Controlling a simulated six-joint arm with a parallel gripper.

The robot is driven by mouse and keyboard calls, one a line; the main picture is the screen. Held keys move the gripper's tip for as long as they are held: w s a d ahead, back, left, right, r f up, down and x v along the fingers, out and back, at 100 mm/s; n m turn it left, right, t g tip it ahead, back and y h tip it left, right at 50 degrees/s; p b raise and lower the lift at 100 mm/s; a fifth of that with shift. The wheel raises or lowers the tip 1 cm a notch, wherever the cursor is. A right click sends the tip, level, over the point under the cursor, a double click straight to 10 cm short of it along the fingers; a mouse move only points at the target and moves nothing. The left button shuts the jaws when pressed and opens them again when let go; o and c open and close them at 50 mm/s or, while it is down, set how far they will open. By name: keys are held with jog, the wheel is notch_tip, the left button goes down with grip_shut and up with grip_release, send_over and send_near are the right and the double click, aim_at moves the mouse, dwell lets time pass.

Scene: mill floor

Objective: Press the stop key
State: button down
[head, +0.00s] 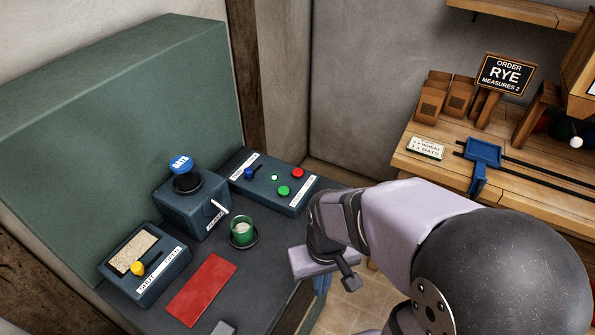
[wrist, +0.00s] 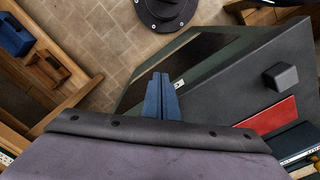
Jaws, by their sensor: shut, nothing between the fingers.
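My gripper (head: 321,286) is to the right of and nearer than the box, at the bench's right edge, apart from the buttons. In the wrist view its blue fingers (wrist: 161,96) are together and empty. The buttons do not show in the wrist view.
Near the box stand a box with a blue knob (head: 183,164), a green cup (head: 243,231) and a box with a yellow knob (head: 148,265). A red mat (head: 201,289) and grey block (wrist: 282,78) lie nearer. A wooden bench (head: 430,172) stands right, across open floor.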

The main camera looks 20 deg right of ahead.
jog(key=shift+r, duration=0.1)
jog(key=d+r+m+g+y+p, duration=0.1)
jog(key=d+r+m+g+p, duration=0.1)
jog(key=d+m+p, duration=0.35)
jog(key=w+r+m+t+y+p, duration=0.1)
jog(key=w+r+m+t, duration=0.2)
jog(key=w, duration=0.8)
jog(key=w+r+m+t+y+p, duration=0.1)
jog(key=w+r+m+t, duration=0.2)
jog(key=w+r+m, duration=0.2)
jog(key=w+r+m+t+y+p, duration=0.1)
jog(key=w+r+m+t, duration=0.3)
jog(key=w, duration=1.2)
jog(key=shift+w+a+m, duration=0.15)
jog(key=shift+w+m, duration=0.2)
jog(key=shift+m, duration=1.8)
jog(key=shift+f, duration=0.2)
